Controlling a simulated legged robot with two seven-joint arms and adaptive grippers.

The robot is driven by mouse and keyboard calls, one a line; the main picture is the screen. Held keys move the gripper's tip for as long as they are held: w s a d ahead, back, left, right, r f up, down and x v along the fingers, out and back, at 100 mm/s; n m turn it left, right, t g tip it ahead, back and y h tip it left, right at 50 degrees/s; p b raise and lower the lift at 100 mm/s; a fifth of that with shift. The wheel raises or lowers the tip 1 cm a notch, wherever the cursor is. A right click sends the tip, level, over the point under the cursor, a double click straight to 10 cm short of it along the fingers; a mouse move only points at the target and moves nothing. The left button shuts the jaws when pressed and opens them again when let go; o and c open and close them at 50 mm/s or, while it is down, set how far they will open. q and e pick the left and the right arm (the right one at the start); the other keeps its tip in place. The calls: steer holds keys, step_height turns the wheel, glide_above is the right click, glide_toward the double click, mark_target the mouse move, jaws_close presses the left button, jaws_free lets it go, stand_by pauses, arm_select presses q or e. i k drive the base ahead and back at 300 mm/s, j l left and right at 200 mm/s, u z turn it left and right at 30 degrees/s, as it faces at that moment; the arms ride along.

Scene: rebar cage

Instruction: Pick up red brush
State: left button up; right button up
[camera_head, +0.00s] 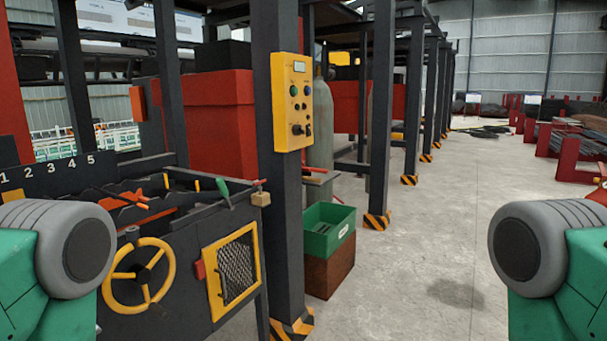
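A small tool with a tan block-like end and a thin red part above it (261,198) is at the right end of the dark workbench (190,260). It looks like the red brush, but it is too small to be sure. A green-handled tool (223,192) lies just left of it, and orange-red tools (132,198) lie further left on the bench. Only my green and grey arm parts show at the left and right edges. Neither gripper is in view.
A dark post with a yellow control box (293,102) stands right of the bench. A green bin (327,232) sits on a brown box (329,272) behind it. A yellow handwheel (139,275) is on the bench front. The floor at centre right is clear.

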mark_target(306, 172)
steer(key=i+u, duration=0.1)
steer(key=u, duration=1.5)
steer(key=i+l, duration=0.1)
steer(key=l, duration=0.4)
steer(key=i+l+u, duration=0.1)
steer(key=l, duration=0.4)
steer(key=i+l, duration=0.1)
steer(key=l, duration=0.4)
steer(key=i+l, duration=0.1)
steer(key=l, duration=0.45)
steer(key=i+l+u, duration=0.1)
steer(key=l, duration=0.4)
